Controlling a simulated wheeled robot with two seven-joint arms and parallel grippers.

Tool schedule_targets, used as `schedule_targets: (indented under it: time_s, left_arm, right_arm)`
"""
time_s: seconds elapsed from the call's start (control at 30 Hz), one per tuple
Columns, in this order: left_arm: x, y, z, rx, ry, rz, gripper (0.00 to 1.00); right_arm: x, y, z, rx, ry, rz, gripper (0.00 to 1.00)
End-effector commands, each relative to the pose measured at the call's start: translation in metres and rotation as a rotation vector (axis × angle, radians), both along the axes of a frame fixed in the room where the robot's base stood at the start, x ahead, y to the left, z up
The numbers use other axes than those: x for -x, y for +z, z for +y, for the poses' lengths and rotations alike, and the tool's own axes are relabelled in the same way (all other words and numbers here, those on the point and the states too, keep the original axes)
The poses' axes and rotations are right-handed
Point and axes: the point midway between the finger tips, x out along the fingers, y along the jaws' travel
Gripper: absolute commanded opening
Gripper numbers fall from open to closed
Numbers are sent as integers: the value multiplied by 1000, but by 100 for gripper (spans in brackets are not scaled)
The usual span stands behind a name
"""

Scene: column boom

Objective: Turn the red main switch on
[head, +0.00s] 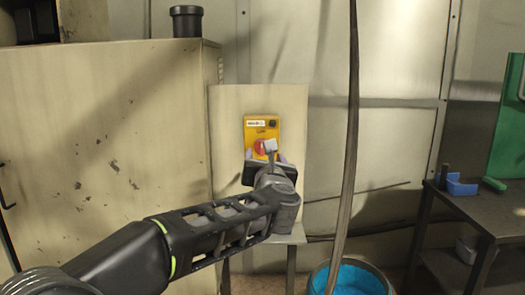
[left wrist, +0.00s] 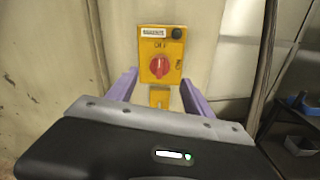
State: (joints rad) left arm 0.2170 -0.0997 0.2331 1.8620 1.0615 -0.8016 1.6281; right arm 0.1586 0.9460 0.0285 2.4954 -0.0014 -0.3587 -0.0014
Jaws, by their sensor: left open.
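The red main switch (head: 260,148) is a round knob on a yellow box (head: 272,128) fixed to a pale panel. In the head view my gripper partly covers it. In the left wrist view the red switch (left wrist: 159,67) shows whole, with its grip bar near upright, on the yellow box (left wrist: 148,48) with a white label and a black button above. My left gripper (head: 265,158) is in front of the box. Its two purple fingers (left wrist: 158,88) are spread either side of the box's lower part, with nothing between them that they hold. My right gripper is not in view.
A tall beige cabinet (head: 100,130) stands to the left. A thin dark pole or cable (head: 350,130) hangs at the right of the panel (head: 233,140). A blue bucket (head: 350,279) is at lower right, and a dark table (head: 480,212) is at far right.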

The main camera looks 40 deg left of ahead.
Motion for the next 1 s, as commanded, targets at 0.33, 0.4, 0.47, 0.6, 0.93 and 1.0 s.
schedule_targets:
  time_s: [0.33, 0.4, 0.47, 0.6, 0.93, 1.0]
  left_arm:
    - [-38, 0, 33, 0, 2, 3, 60]
    - [-45, 1, 38, 0, 0, 3, 60]
    - [-50, 0, 43, -1, 0, 3, 60]
    - [-55, -1, 47, -1, 0, 2, 60]
    - [-55, -1, 47, -2, -1, 3, 52]
    - [-55, -1, 47, -2, -1, 2, 46]
  right_arm:
    - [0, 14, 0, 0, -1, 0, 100]
    - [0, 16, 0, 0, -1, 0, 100]
    - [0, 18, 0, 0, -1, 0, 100]
    - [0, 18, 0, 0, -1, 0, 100]
    - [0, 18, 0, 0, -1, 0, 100]
    - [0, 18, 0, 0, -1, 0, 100]
